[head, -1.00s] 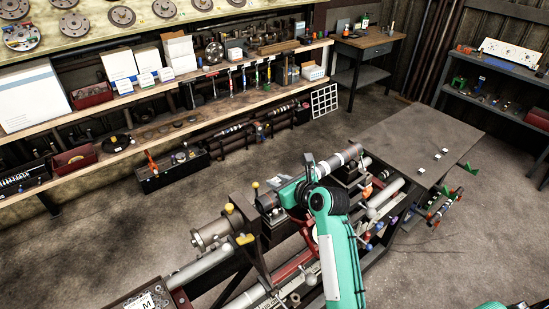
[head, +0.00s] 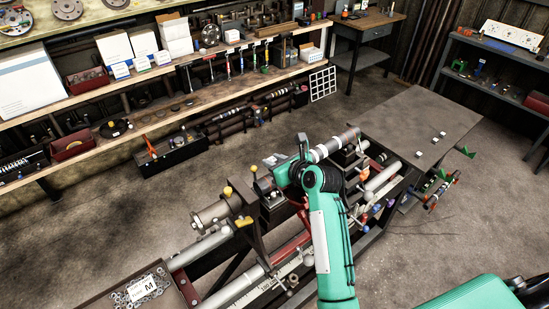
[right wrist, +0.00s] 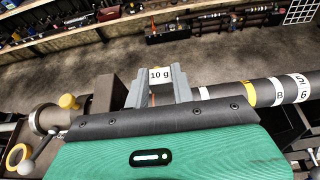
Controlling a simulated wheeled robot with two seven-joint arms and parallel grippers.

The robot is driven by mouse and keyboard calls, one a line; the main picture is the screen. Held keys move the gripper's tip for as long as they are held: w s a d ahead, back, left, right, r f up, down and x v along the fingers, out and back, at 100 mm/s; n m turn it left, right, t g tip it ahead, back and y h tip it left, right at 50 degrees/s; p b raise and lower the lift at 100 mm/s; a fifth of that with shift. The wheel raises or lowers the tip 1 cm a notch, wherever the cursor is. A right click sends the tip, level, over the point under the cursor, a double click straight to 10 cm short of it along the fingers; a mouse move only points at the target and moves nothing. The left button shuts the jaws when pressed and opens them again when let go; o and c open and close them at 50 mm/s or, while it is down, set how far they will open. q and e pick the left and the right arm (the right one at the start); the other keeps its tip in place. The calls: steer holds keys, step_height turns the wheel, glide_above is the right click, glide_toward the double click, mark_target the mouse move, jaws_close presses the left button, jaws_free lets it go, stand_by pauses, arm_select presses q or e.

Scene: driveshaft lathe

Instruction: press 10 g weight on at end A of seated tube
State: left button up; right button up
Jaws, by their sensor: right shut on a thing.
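The seated tube (head: 335,144) is a grey bar with white bands, lying along the lathe. In the right wrist view the tube (right wrist: 228,92) shows a yellow band and white bands with letters and digits, such as B. My right gripper (right wrist: 160,86) is shut on the 10 g weight (right wrist: 160,75), whose white label shows between the two grey fingers. The fingers are at the tube's left end, by the headstock. The wrist housing hides the contact, so I cannot tell whether the weight touches the tube. In the head view my right arm covers this spot. My left gripper is not in view.
The headstock (head: 212,215) with yellow knobs stands left of the gripper. A tray of small rings marked M (head: 147,290) is at the lower left. A grey table (head: 425,125) lies beyond the tube. A long shelf bench (head: 165,78) runs along the back, with open floor before it.

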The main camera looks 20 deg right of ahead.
steer(key=shift+f, duration=2.2)
steer(key=shift+f, duration=0.35)
steer(key=o, duration=1)
steer(key=shift+a, duration=0.1)
steer(key=shift+o, duration=0.2)
